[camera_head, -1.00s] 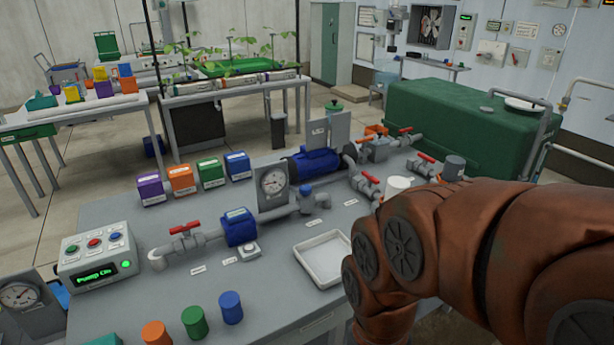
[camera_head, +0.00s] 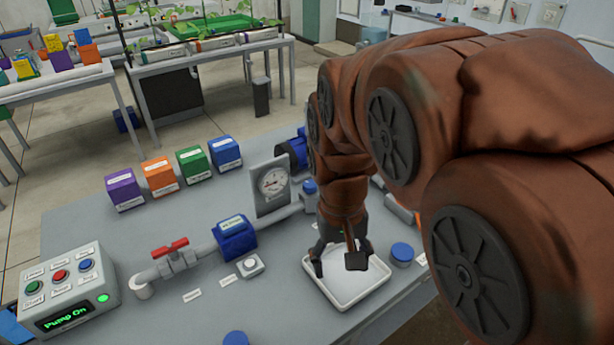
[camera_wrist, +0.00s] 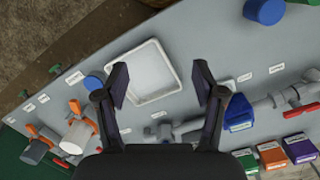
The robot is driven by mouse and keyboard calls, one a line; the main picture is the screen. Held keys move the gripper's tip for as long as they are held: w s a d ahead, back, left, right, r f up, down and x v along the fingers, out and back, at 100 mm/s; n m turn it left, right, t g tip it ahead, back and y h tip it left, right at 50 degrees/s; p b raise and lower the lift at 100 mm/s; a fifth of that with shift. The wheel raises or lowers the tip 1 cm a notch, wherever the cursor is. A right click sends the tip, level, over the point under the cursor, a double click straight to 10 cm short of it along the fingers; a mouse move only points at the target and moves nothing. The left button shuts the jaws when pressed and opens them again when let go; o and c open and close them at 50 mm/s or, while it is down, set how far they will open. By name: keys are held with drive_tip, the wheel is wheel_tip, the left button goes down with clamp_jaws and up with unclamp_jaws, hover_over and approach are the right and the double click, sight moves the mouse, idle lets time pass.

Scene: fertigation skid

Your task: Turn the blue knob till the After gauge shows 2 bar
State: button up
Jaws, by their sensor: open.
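A small blue knob (camera_head: 309,187) sits on the pipe fitting just right of a round white-faced gauge (camera_head: 272,182) on a grey plate. The gauge's label and exact reading are too small to tell. My gripper (camera_head: 338,262) points down over the white tray, in front of and right of the knob, apart from it. Its fingers are spread and empty; the wrist view shows them (camera_wrist: 160,78) with the tray between and beyond them. I cannot make out the knob in the wrist view. My arm hides the pipework at right.
The white tray (camera_head: 325,290) lies on the grey bench. A blue-topped round piece (camera_head: 402,252) stands right of it. A blue pipe-mounted unit (camera_head: 237,238), a red-handled valve (camera_head: 170,247) and a control box (camera_head: 65,290) reading "Pump On" are left. Coloured boxes (camera_head: 160,176) stand behind.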

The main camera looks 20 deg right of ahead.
drive_tip(key=w+d+r+m+p, duration=0.1)
drive_tip(key=w+d+r+m, duration=0.2)
drive_tip(key=w, duration=0.7)
drive_tip(key=m+t+p, duration=0.1)
drive_tip(key=m+p, duration=0.1)
drive_tip(key=p, duration=0.2)
approach(310, 184)
drive_tip(key=shift+s+d+f, duration=0.25)
drive_tip(key=shift+s, duration=0.2)
drive_tip(key=shift+w+a+f, duration=0.15)
drive_tip(key=shift+w+f, duration=0.3)
drive_tip(key=shift+f, duration=0.05)
drive_tip(key=shift+f+p, duration=1.4)
drive_tip(key=shift+f, duration=2.4)
drive_tip(key=c, duration=1.1)
